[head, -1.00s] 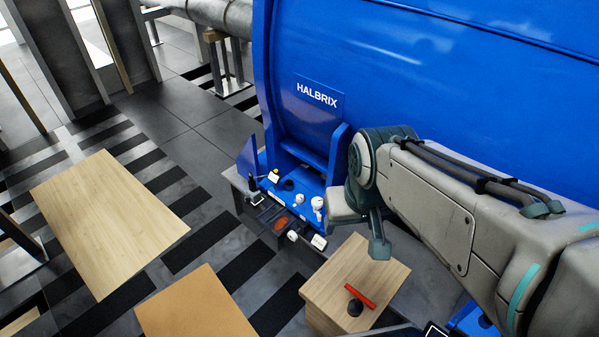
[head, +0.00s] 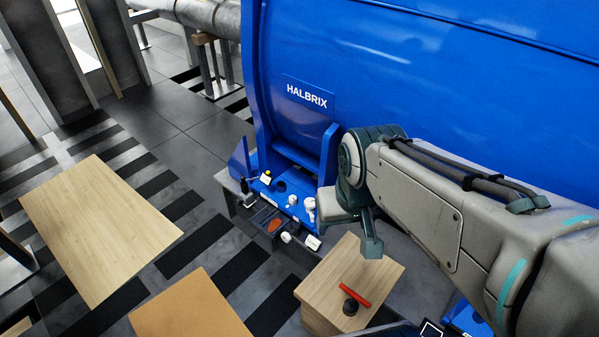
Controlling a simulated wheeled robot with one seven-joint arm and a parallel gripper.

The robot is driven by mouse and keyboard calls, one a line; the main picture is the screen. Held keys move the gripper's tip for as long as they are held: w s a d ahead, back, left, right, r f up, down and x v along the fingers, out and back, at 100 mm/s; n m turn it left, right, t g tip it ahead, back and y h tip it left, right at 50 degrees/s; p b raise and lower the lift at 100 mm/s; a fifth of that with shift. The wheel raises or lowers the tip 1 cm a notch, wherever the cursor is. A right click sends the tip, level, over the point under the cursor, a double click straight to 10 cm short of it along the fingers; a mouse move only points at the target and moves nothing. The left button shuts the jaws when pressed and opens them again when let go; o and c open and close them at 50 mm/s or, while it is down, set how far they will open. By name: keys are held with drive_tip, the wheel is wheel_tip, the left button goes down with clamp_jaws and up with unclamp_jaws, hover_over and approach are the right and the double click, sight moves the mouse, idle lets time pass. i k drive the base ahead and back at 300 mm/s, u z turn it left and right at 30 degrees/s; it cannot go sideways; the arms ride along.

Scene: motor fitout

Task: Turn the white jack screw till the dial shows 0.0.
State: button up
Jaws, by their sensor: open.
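Several small white parts sit at the blue motor's foot: a knob (head: 292,200), a taller one beside it (head: 309,204) and a lower one on the front face (head: 286,237). Which of them is the jack screw I cannot tell for sure. A small white plate (head: 313,242) is at the lower right of these; no dial reading is legible. My gripper (head: 371,244) hangs to the right of the white parts, apart from them in the picture and above the wooden box. It is open and appears empty; its far finger is largely hidden.
The big blue motor (head: 450,90) fills the back right. A wooden box (head: 335,262) carries a red bar (head: 355,292) and a dark round piece (head: 350,307). Two wooden tabletops (head: 100,230) (head: 190,310) stand at left. Striped floor lies between them and the motor.

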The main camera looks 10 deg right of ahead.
sight(309, 203)
drive_tip(key=k, duration=1)
drive_tip(key=u, duration=1.4)
drive_tip(key=i, duration=1.15)
drive_tip(key=z, duration=1.65)
